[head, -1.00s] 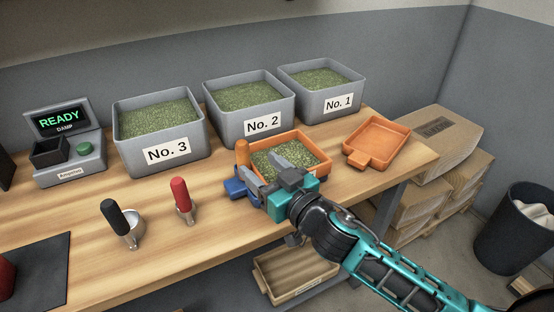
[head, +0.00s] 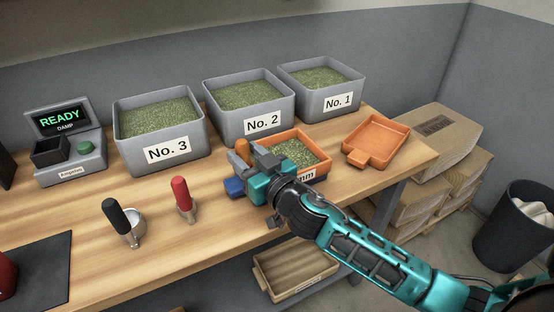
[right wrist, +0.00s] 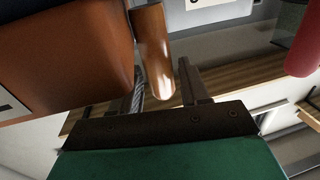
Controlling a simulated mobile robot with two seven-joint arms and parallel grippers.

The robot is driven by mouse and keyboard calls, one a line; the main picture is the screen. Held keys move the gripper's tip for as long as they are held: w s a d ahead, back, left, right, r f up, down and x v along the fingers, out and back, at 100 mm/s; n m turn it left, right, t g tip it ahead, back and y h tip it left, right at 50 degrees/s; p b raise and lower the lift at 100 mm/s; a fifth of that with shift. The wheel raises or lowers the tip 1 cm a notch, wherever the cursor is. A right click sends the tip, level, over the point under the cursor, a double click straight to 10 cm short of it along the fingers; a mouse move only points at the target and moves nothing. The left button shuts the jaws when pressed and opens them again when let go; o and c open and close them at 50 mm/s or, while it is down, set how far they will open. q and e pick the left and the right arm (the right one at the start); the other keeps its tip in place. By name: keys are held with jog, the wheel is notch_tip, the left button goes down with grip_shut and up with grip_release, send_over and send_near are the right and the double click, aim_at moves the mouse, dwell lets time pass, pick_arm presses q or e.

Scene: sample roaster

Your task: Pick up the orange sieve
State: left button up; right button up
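The orange sieve (head: 322,166) stands on the bench in front of bin No. 2, full of green beans, with "mm" showing on its label. Its orange-brown handle (head: 241,151) sticks out at its left side. In the right wrist view, the sieve's wall (right wrist: 75,60) is at left and the handle (right wrist: 152,50) points between my fingers. My right gripper (head: 254,152) is open at the handle; its fingers (right wrist: 165,92) show on either side, with a gap to the right finger. I cannot tell whether the left finger touches. My left gripper is out of view.
An empty orange tray (head: 383,131) stands right of the sieve. A blue object (head: 233,187) lies under my right gripper. Grey bins No. 3 (head: 168,150), No. 2 (head: 237,122) and No. 1 (head: 312,104) stand behind. Red-handled (head: 181,193) and black-handled (head: 114,217) tools stand at left.

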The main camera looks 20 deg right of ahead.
grip_shut()
jog(key=shift+r, duration=0.1)
